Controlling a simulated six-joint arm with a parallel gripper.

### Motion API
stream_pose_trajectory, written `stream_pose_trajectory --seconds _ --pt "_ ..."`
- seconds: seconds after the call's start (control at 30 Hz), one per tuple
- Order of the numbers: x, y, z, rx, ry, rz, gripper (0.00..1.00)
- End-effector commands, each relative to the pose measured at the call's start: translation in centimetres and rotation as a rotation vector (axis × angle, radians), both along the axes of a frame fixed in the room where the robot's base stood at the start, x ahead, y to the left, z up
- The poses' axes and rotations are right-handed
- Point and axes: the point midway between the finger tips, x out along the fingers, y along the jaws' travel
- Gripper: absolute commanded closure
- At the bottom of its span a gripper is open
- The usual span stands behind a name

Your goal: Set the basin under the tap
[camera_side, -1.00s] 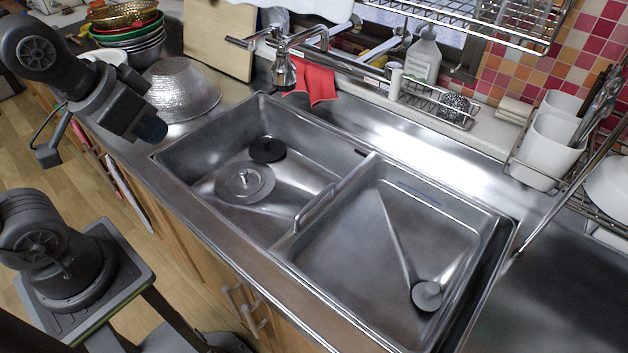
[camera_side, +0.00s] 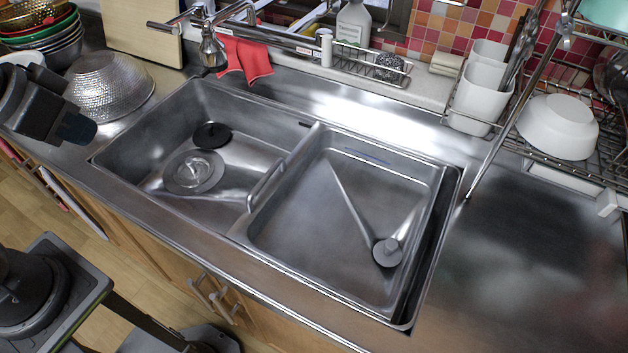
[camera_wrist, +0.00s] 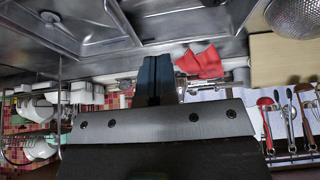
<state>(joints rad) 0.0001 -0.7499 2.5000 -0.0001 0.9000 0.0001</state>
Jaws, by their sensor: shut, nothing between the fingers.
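The shallow steel basin (camera_side: 310,225) sits in the right part of the sink, with a bar handle (camera_side: 267,186) on its left edge and a round grey knob (camera_side: 388,251) inside it. The tap (camera_side: 212,50) hangs over the back of the left sink part, where a round drain cover (camera_side: 193,172) and a black disc (camera_side: 212,135) show. My gripper (camera_side: 88,131) is beside the hammered bowl, left of the sink and apart from the basin. In the wrist view its fingers (camera_wrist: 156,68) are together and empty.
A hammered metal bowl (camera_side: 108,85) stands left of the sink. Red cloths (camera_side: 241,62) hang beside the tap; they also show in the wrist view (camera_wrist: 202,63). A wire rack (camera_side: 500,155) with white containers is at right. The right counter (camera_side: 530,260) is clear.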

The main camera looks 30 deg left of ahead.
Motion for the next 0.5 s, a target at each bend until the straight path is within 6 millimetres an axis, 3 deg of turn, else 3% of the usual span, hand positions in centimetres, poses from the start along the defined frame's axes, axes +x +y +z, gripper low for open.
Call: stream_pose_trajectory --seconds 0.37,0.5 --pt "0.0 0.0 0.0 0.0 0.0 0.0 1.0" --pt "0.23 -0.08 0.08 -0.003 0.005 -0.001 0.89"
